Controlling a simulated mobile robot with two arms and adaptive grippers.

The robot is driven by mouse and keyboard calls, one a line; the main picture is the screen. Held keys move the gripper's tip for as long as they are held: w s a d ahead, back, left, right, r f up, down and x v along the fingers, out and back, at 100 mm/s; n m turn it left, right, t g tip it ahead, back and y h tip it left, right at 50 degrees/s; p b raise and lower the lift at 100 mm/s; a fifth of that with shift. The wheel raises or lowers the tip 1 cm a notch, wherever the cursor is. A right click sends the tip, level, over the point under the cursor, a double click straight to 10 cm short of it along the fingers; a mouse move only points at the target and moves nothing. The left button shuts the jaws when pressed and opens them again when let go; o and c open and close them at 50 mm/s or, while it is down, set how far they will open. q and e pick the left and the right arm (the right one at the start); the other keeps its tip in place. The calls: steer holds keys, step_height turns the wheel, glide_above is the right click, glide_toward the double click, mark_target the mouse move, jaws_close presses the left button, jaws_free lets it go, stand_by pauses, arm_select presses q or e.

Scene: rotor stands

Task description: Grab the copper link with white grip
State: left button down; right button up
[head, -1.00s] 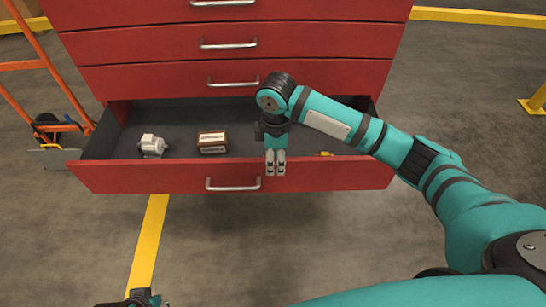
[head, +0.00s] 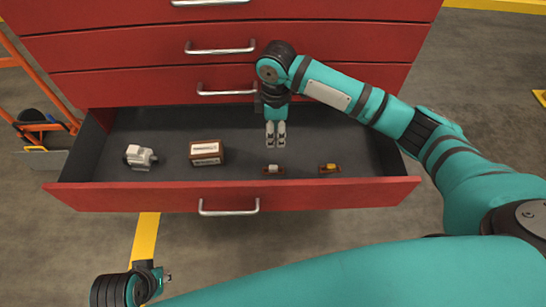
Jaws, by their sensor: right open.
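A copper link with white grip (head: 273,169) lies on the floor of the open bottom drawer (head: 310,197), toward its front. A similar small link with a yellow grip (head: 329,168) lies to its right. My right gripper (head: 276,143) points down over the drawer, open and empty, just behind the white-grip link in the picture. Its fingers do not appear to touch the link. My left gripper (head: 163,278) is at the bottom left, outside the drawer; its jaws are too small and turned to read.
In the drawer's left half are a white-grey motor-like part (head: 140,157) and a brown box with white labels (head: 206,152). The red cabinet (head: 130,52) rises behind. An orange hand truck (head: 38,90) stands at the left.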

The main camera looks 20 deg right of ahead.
step_height(320, 180, down, 5)
steer(key=b, duration=0.4)
glide_above(277, 167)
steer(key=f, duration=0.5)
steer(key=shift+a+f, duration=0.15)
steer(key=shift+a, duration=0.1)
steer(key=shift+f, duration=0.9)
steer(key=f, duration=0.1)
steer(key=f+b, duration=0.1)
steer(key=f, duration=0.1)
steer(key=f+b, duration=0.1)
steer(key=shift+d+f, duration=0.25)
steer(key=shift+f, duration=0.2)
arm_select(q)
steer(key=w+d+r+t+h, duration=0.2)
steer(key=w+d+r+t, duration=0.2)
steer(key=w+r+t, duration=0.5)
steer(key=w, duration=0.2)
steer(key=shift+w+d, duration=0.15)
steer(key=shift+w, duration=0.25)
steer(key=shift+r, duration=0.1)
arm_select(e)
jaws_close()
